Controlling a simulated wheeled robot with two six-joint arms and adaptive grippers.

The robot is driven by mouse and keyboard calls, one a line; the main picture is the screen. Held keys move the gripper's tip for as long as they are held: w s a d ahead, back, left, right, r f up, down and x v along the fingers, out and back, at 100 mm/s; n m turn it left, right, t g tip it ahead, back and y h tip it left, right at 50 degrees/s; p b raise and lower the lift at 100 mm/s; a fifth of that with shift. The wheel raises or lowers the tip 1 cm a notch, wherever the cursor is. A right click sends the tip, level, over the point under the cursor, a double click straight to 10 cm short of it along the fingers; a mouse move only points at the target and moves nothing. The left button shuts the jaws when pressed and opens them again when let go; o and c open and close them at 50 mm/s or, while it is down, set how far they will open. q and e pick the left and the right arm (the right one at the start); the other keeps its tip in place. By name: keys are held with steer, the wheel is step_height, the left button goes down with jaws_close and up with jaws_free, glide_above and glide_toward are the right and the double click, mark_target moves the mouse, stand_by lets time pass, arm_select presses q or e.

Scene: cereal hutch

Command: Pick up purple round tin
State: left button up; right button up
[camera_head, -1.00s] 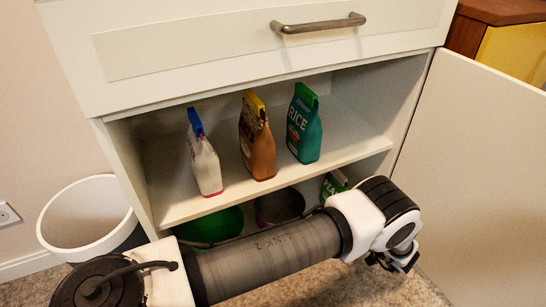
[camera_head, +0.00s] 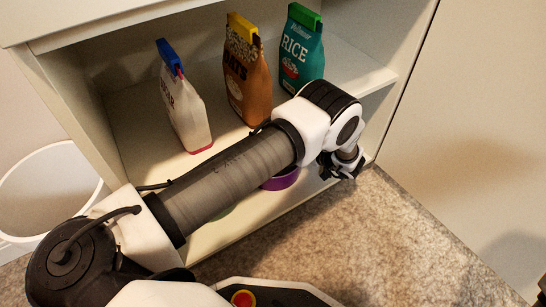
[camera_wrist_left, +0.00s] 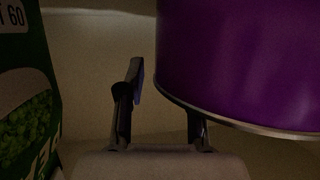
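The purple round tin (camera_head: 282,180) shows as a small strip below my left forearm in the head view, on the lower shelf of the cabinet. In the left wrist view the purple tin (camera_wrist_left: 240,60) fills the upper right, large and close. My left gripper (camera_head: 345,168) is at the right end of the lower shelf opening. In the wrist view its fingers (camera_wrist_left: 164,105) are apart with nothing between them. The tin is to the right, overlapping the right finger in view; whether they touch I cannot tell.
A green bag (camera_wrist_left: 25,110) stands close on the left in the wrist view. White (camera_head: 184,105), brown (camera_head: 246,80) and green rice (camera_head: 301,55) bags stand on the upper shelf. A sliver of green (camera_head: 222,212) shows below my arm. An open door (camera_head: 460,120) is at right.

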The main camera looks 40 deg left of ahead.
arm_select(q)
steer(key=shift+w+a+f, duration=0.15)
steer(key=shift+a, duration=0.35)
jaws_close()
